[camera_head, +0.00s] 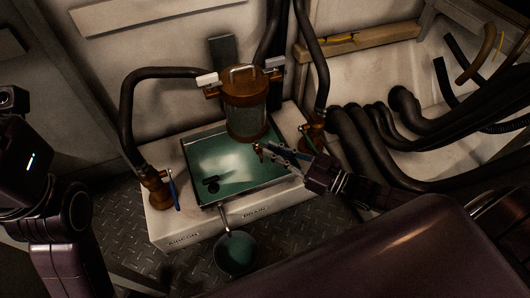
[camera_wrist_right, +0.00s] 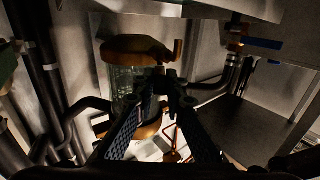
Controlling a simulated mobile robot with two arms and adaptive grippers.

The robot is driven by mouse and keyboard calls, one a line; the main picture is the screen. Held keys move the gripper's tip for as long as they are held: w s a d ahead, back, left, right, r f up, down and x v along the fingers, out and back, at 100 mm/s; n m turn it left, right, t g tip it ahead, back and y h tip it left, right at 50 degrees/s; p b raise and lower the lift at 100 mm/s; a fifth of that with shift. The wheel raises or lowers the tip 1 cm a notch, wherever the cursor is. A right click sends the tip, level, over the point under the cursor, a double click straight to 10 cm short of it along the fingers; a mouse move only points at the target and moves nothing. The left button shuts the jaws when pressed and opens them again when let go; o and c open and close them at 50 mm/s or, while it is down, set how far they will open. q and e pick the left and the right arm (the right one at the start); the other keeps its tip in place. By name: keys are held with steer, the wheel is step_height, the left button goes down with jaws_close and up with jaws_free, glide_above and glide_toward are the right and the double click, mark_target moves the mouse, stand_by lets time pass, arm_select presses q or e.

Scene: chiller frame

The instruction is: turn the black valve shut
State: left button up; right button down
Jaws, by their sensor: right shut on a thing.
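My right gripper (camera_head: 271,150) reaches in from the right to just below the rust-brown canister (camera_head: 246,112), which stands above the tray. Its fingers are shut on the black valve at the canister's lower outlet. In the right wrist view the fingertips (camera_wrist_right: 168,86) close on a small dark part (camera_wrist_right: 152,82) in front of the glass canister (camera_wrist_right: 125,85); the fingers hide much of it, so the valve's exact angle cannot be told. My left arm shows at the left edge, but its fingers are not in view.
A metal tray (camera_head: 281,176) with green liquid sits on a white base (camera_head: 160,229) marked "DRAIN". A round green-filled pan (camera_head: 235,254) is in front. Thick black hoses (camera_head: 400,170) crowd the right; another hose (camera_head: 126,112) stands left.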

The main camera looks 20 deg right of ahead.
steer(key=shift+w+d+y, duration=0.1)
steer(key=shift+y, duration=0.2)
steer(key=c, duration=2)
jaws_free()
steer(key=v, duration=1.2)
steer(key=shift+d+r, duration=0.1)
steer(key=shift+r, duration=0.1)
